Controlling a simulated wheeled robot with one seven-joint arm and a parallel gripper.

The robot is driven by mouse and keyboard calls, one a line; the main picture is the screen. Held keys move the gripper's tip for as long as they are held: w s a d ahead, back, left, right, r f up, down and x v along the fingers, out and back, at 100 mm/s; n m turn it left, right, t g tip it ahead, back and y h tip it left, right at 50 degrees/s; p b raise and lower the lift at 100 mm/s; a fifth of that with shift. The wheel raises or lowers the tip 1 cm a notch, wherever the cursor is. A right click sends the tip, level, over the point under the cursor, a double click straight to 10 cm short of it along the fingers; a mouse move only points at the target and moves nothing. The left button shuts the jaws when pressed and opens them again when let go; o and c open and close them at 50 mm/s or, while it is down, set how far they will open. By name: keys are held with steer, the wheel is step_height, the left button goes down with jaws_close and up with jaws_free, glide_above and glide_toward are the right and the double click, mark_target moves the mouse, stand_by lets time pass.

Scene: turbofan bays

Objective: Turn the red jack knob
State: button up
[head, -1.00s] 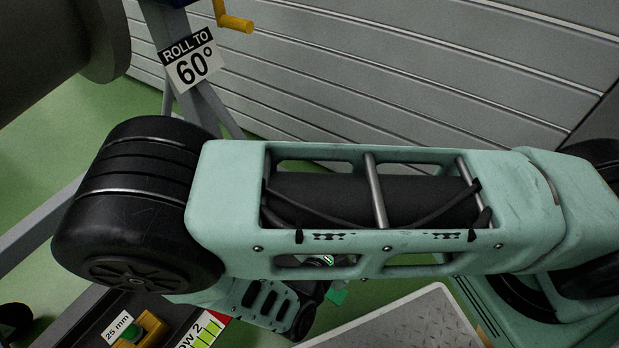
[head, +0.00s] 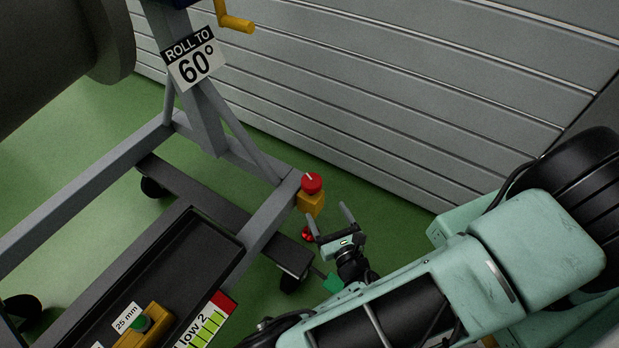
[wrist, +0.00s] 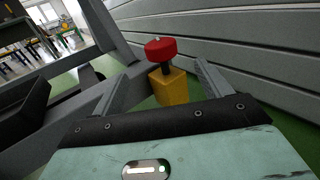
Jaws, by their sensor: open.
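The red jack knob (head: 312,183) sits on top of a yellow block (head: 311,203) at the corner of the grey stand frame. A pale line marks the knob's top. In the wrist view the knob (wrist: 161,49) stands on a short dark stem above the yellow block (wrist: 168,87). My gripper (head: 329,222) is open and empty, just to the right of and below the knob in the head view. In the wrist view its two fingers (wrist: 162,84) stand either side of the yellow block, which lies beyond them. No contact with the knob shows.
A smaller red part (head: 307,235) shows low beside my gripper. The grey stand frame (head: 262,225) runs left of it, and a ribbed grey wall (head: 390,110) stands behind. Green floor lies between.

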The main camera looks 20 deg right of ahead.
mark_target(308, 174)
steer(key=w+b, duration=0.3)
steer(key=w, duration=1.1)
steer(key=c, duration=1)
